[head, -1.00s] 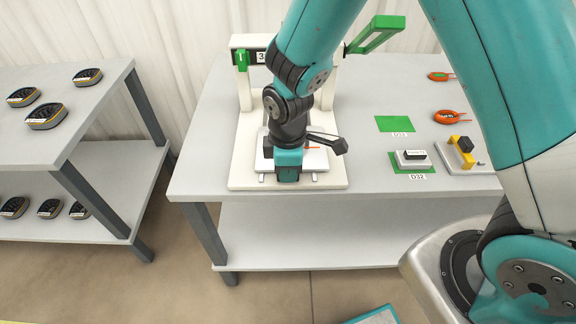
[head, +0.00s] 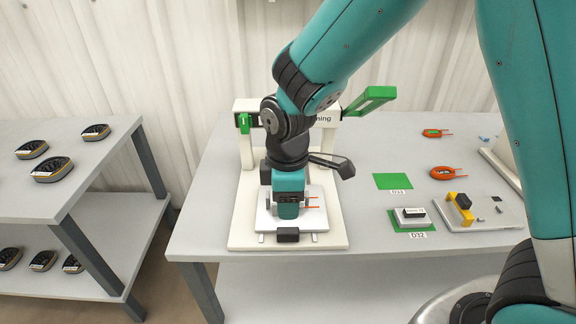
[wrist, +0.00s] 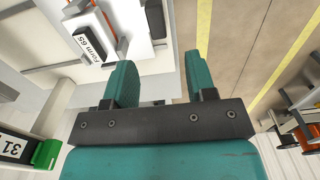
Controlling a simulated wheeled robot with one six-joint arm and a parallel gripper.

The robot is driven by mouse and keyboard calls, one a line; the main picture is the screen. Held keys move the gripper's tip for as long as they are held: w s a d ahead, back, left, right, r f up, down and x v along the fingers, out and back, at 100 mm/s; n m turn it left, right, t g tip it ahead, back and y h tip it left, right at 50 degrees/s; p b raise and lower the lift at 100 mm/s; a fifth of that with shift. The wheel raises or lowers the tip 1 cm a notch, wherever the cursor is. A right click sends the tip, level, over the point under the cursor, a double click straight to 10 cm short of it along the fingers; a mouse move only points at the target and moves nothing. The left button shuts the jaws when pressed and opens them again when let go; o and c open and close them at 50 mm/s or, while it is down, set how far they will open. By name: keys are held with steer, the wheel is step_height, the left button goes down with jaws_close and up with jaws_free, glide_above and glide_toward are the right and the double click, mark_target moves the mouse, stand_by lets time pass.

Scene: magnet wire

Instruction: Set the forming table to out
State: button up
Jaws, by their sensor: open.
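The forming table is a white sliding plate (head: 263,222) on two rails, with a black handle (head: 288,235) at its front edge. It sits on the white base (head: 240,236) of a press frame (head: 330,140); short rail ends show in front of the plate. My gripper (head: 288,212) points down over the plate, just behind the handle in the head view, and hides part of the plate. In the wrist view my gripper (wrist: 160,70) is open and empty; the dark handle (wrist: 155,18) lies beyond the fingertips, apparently not between them.
A green lever (head: 370,100) sticks out at the frame's upper right. A block on a green mat (head: 410,228), a fixture with a yellow clamp (head: 460,208) and orange coils (head: 449,173) stand to the right. A shelf (head: 80,185) with dark devices stands left.

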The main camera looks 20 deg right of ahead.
step_height(320, 180, up, 8)
steer(key=shift+f+p, duration=0.2)
steer(key=shift+p, duration=0.1)
steer(key=s+r+m+y+p, duration=0.4)
steer(key=s+r+m+p, duration=0.3)
steer(key=s+r, duration=0.7)
steer(key=s, duration=0.3)
steer(key=shift+d+r, duration=0.3)
steer(key=shift+r, duration=0.05)
